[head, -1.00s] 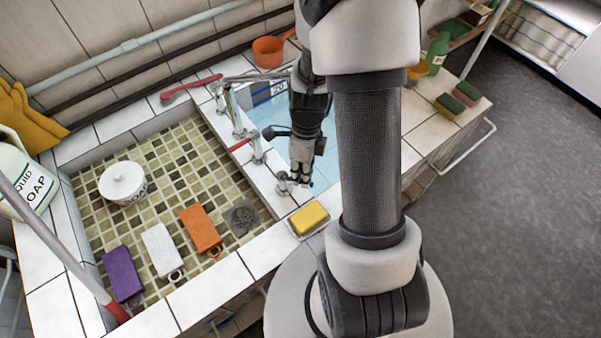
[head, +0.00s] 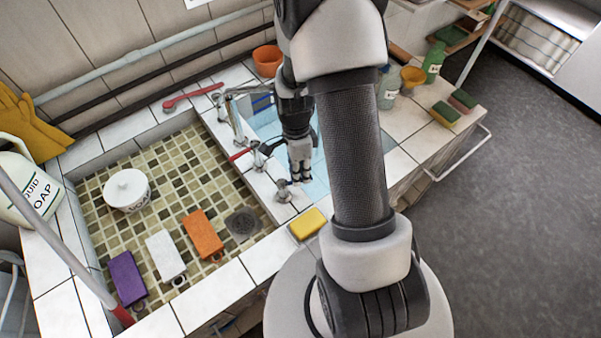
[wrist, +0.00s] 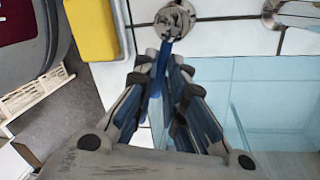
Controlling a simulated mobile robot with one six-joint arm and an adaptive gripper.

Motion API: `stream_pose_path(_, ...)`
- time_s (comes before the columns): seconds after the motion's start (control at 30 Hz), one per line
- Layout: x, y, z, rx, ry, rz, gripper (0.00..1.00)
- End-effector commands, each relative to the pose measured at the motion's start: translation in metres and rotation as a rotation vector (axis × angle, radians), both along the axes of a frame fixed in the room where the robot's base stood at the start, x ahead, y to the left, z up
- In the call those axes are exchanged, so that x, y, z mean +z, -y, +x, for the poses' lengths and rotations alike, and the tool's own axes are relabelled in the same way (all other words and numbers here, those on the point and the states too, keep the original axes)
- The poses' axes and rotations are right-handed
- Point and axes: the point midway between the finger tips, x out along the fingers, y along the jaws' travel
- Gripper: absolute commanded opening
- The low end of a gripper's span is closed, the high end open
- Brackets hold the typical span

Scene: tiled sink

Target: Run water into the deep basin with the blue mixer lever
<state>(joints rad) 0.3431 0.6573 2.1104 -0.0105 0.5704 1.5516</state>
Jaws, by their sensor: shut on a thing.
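The deep basin (head: 318,185), pale blue inside, lies right of the tap row, partly hidden by my arm. It also shows in the wrist view (wrist: 275,95). The blue mixer lever (wrist: 160,68) runs from a round chrome fitting (wrist: 174,20) down between my fingers in the wrist view. My gripper (wrist: 164,72) is shut on this lever. In the head view my gripper (head: 300,178) is at the basin's near left edge, beside the chrome fitting (head: 284,191); the lever is hidden there. I cannot make out running water.
A yellow sponge (head: 308,223) lies on the front ledge close to my gripper. A red lever (head: 240,154) and chrome pipework (head: 236,118) stand behind it. The tiled shallow basin (head: 190,225) at left holds a white pot and coloured blocks. Bottles (head: 388,92) stand at right.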

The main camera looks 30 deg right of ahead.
Motion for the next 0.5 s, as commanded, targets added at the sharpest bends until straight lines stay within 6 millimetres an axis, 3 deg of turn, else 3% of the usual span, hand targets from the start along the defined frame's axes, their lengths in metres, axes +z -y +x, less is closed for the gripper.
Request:
stream_pose_path(0.37, -0.0001, -0.0002, 0.0004, 0.004, 0.000, 0.001, 0.00)
stream_pose_path(0.4, -0.0001, -0.0002, 0.0004, 0.004, 0.000, 0.001, 0.13)
stream_pose_path(0.5, 0.0000, -0.0002, 0.0003, 0.003, 0.000, 0.001, 0.19)
